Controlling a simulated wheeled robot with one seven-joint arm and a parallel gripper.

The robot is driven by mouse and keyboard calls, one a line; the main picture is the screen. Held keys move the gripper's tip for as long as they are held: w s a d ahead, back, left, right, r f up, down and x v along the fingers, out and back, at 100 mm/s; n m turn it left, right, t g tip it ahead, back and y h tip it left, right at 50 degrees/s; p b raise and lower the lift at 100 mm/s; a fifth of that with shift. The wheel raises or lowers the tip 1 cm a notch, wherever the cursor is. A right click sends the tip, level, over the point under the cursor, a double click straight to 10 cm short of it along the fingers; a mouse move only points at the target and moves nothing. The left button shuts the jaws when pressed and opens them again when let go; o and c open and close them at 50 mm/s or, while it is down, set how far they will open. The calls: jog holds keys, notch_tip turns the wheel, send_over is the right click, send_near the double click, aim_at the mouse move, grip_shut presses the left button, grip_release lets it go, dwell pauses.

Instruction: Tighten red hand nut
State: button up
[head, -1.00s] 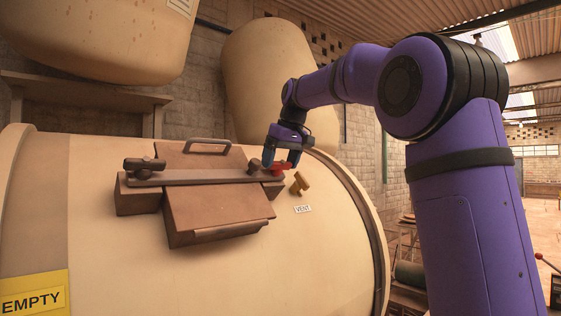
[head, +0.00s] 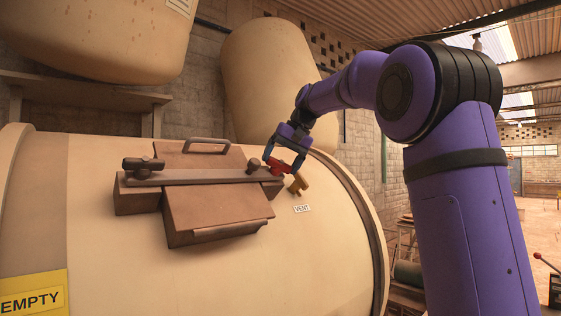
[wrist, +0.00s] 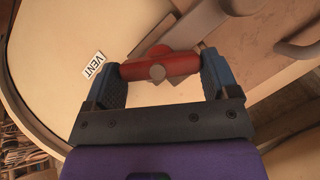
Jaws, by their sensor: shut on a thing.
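The red hand nut (head: 289,169) sits at the right end of the brown clamp bar (head: 215,176) on the hatch of the big cream vessel. In the wrist view the red hand nut (wrist: 172,66) is a red bar with a round grey stud end in front of it. My gripper (head: 284,165) is shut on it, with one blue finger at each end of the bar; the fingers also show in the wrist view (wrist: 162,72). The stud's thread and the seat under the nut are hidden.
A brass vent valve (head: 299,184) stands just right of the nut, above a VENT label (head: 302,208). A dark hand nut (head: 143,165) is at the bar's left end. A handle (head: 207,146) rises behind the bar.

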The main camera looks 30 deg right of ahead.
jog(key=m+y, duration=0.1)
jog(key=m, duration=0.1)
jog(key=m+t+y, duration=0.1)
jog(key=m, duration=0.2)
jog(key=shift+s+d+f, duration=0.1)
jog(key=shift+d, duration=0.1)
jog(key=m+t, duration=0.1)
jog(key=m, duration=0.1)
jog(key=m+t+y, duration=0.1)
jog(key=m, duration=0.1)
jog(key=shift+s+d+f, duration=0.1)
jog(key=shift+s+f, duration=0.05)
jog(key=shift+m, duration=0.4)
jog(key=o, duration=0.8)
jog(key=v, duration=1)
jog(key=shift+s+d, duration=0.15)
jog(key=shift+d, duration=0.2)
